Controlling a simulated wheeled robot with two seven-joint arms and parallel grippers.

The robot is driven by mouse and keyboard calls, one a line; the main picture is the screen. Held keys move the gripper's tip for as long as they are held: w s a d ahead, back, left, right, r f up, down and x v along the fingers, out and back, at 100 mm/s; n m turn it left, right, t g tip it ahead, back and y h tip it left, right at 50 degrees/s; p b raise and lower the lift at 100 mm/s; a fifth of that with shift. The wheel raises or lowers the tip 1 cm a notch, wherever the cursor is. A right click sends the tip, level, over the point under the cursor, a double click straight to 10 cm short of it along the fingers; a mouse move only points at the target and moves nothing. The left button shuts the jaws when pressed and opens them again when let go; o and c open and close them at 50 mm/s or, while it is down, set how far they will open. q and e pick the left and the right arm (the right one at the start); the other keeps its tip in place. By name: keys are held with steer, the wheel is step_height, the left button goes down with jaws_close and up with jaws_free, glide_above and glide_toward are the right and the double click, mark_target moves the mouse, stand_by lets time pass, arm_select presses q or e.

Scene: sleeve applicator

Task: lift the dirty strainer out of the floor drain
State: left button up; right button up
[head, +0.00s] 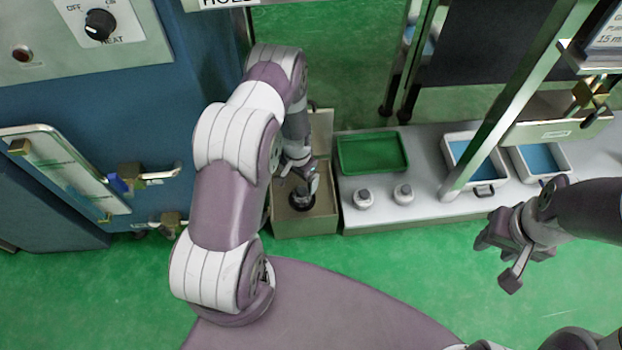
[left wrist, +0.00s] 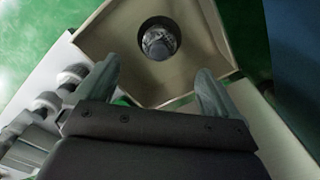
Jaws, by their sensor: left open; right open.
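The floor drain is a dark round opening (head: 302,200) in the top of a tan box-like block (head: 305,228), below my left gripper. In the left wrist view, the strainer (left wrist: 158,43) shows as a grey, mottled round thing inside the dark hole. My left gripper (head: 298,180) points down over the block, and its fingers (left wrist: 155,78) are apart with nothing between them. The strainer lies beyond the fingertips, apart from them. In the head view my gripper partly covers the drain. My right gripper (head: 497,262) is open and empty at the right, above the green floor.
A blue cabinet (head: 150,110) with handles stands left. A slanted metal post (head: 520,95) rises at right.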

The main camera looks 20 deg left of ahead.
mark_target(301, 190)
arm_select(q)
steer(key=shift+w+f+b, duration=0.2)
steer(key=shift+f+b, duration=0.1)
steer(key=shift+f, duration=0.15)
steer(key=shift+w+f+b, duration=0.2)
steer(key=shift+f+b, duration=0.05)
steer(key=shift+f, duration=0.2)
step_height(301, 190, down, 6)
steer(key=b, duration=0.3)
steer(key=shift+r, duration=0.15)
steer(key=f+b, duration=0.5)
steer(key=shift+w+d+f, duration=0.1)
steer(key=shift+w+f, duration=0.05)
steer(key=shift+w, duration=0.1)
steer(key=shift+r, duration=0.2)
steer(key=c, duration=1.2)
arm_select(e)
step_height(301, 190, down, 9)
steer(key=shift+w, duration=0.35)
